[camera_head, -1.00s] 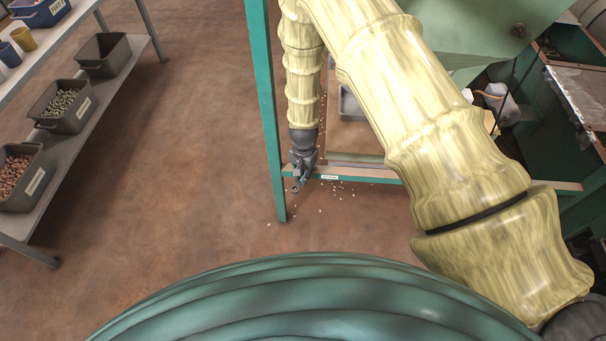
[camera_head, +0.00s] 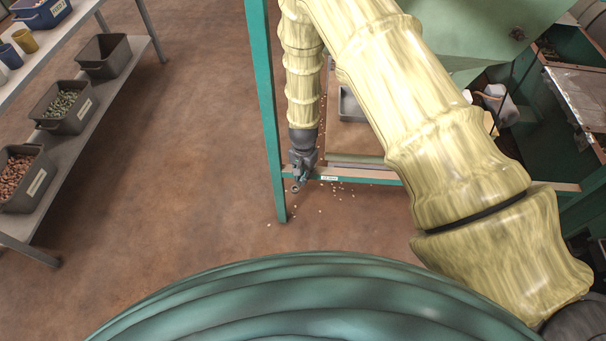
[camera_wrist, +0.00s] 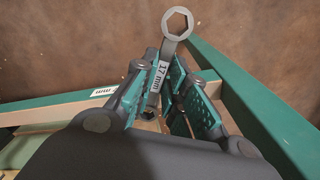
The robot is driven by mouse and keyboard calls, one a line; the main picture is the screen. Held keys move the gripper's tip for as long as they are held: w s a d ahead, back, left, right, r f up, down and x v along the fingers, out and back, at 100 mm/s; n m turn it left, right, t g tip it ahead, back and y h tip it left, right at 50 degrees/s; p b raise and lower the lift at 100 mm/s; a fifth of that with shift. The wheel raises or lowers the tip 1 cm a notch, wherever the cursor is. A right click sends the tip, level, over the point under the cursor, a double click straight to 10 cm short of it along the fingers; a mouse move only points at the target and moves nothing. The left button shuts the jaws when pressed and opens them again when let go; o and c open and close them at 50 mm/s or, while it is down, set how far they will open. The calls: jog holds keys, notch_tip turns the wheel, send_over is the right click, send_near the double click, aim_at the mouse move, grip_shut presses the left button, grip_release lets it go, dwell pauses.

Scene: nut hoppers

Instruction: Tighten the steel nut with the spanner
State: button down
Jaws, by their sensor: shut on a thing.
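The spanner (camera_wrist: 177,36) is a grey steel tool marked "17 mm". Its open ring end points away from my gripper, over the brown floor, in the wrist view. My gripper (camera_wrist: 163,82) is shut on the spanner's shank, with a teal-padded finger on each side. A small dark ring-shaped part shows low between the fingers; I cannot tell whether it is the spanner's other end or a nut. In the head view my gripper (camera_head: 302,170) hangs beside the green stand's low rail, with the spanner's ring end (camera_head: 295,188) just below it. I cannot make out the steel nut.
The green stand's leg (camera_head: 268,110) is close left of my gripper, and its labelled low rail (camera_head: 360,179) runs right. A shelf (camera_head: 95,105) with several bins stands at the left. Small pale bits lie on the floor. Open floor lies between shelf and stand.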

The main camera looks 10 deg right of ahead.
jog(key=shift+r+p, duration=1.4)
jog(key=shift+r, duration=0.5)
dwell(1.3)
